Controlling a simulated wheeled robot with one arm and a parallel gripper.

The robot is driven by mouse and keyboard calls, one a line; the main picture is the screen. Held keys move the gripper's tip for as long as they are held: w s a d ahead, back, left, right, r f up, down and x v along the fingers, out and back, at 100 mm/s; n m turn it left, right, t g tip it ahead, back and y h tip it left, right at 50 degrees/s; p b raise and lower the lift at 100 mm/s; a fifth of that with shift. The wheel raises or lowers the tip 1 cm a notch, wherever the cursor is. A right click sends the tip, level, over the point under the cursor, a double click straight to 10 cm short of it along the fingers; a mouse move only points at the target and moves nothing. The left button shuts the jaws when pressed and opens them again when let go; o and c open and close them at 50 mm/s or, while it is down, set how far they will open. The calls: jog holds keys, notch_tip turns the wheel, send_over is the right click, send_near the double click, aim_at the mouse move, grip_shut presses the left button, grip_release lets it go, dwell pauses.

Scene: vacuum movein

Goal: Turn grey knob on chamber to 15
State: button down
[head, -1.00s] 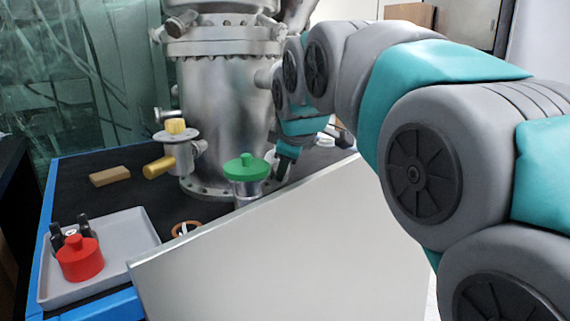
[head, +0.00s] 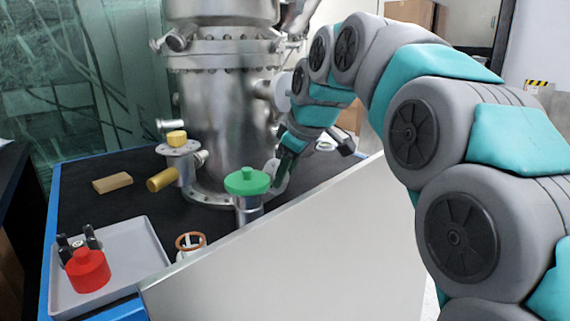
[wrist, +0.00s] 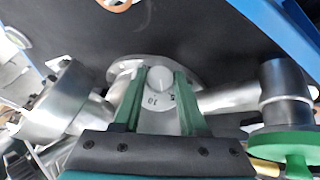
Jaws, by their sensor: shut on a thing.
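The steel chamber (head: 222,120) stands upright on the black table. The grey knob (wrist: 158,78) shows in the wrist view, round and pale, on a grey flange at the chamber's side port. My gripper (wrist: 161,74) has its green fingers on both sides of the knob and is shut on it. Small dial marks show between the fingers; one looks like 10, the other is too small to read. In the head view my gripper (head: 287,166) reaches down beside the chamber's base, and its fingers hide the knob.
A green-capped valve (head: 247,182) stands just left of my gripper. A yellow-knobbed valve (head: 177,150) is on the chamber's left. A grey tray (head: 135,262) holds a red part (head: 88,272). A wooden block (head: 112,183) lies behind it. A pale panel (head: 300,255) stands in front.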

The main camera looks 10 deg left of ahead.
jog(key=m+g+p, duration=0.1)
jog(key=g, duration=0.1)
jog(key=m+g+y+p, duration=0.1)
jog(key=shift+w+d+r+m+p, duration=0.1)
jog(key=shift+w+r+m+p, duration=0.05)
jog(key=shift+w+m+p, duration=0.15)
jog(key=m+g+y, duration=0.2)
jog(key=m+g, duration=0.1)
jog(key=shift+w+d+f+y+p, duration=0.1)
jog(key=shift+d+f+y+p, duration=0.05)
jog(key=shift+f+y+p, duration=0.2)
jog(key=shift+r+m, duration=0.1)
jog(key=shift+m, duration=0.2)
jog(key=shift+c, duration=2.2)
grip_release()
